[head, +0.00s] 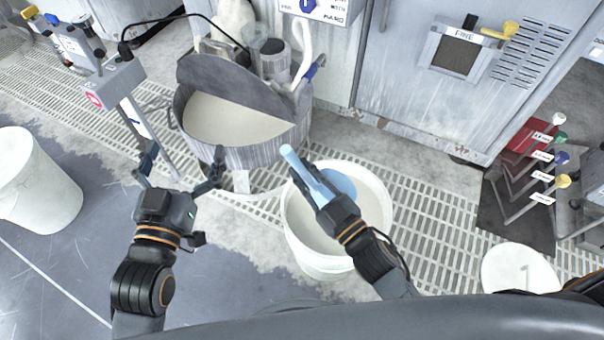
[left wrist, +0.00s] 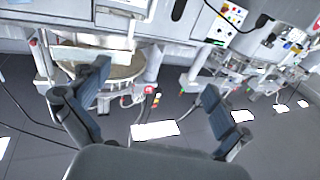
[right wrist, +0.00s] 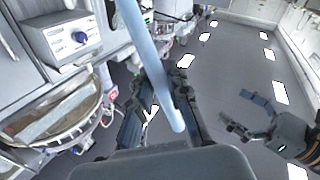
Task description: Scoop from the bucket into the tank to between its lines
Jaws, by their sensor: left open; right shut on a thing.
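The tank (head: 182,112) is a grey round vessel with a dark lid over its back half and cream slurry in its open front; it also shows in the right wrist view (right wrist: 60,138). I cannot make out its level lines. The white bucket (head: 293,232) stands in front of it to the right, holding cream slurry. My right gripper (head: 318,188) is shut on the light blue scoop's handle (head: 289,153), which also shows in the right wrist view (right wrist: 136,45). The scoop's bowl is over the bucket, partly hidden; its contents are unclear. My left gripper (head: 180,172) is open and empty before the tank.
A post with a grey box (head: 112,82) stands left of the tank. Another white bucket (head: 38,185) is at the far left, and a white lid (head: 518,270) at lower right. A rack with coloured handles (head: 545,160) is at the right.

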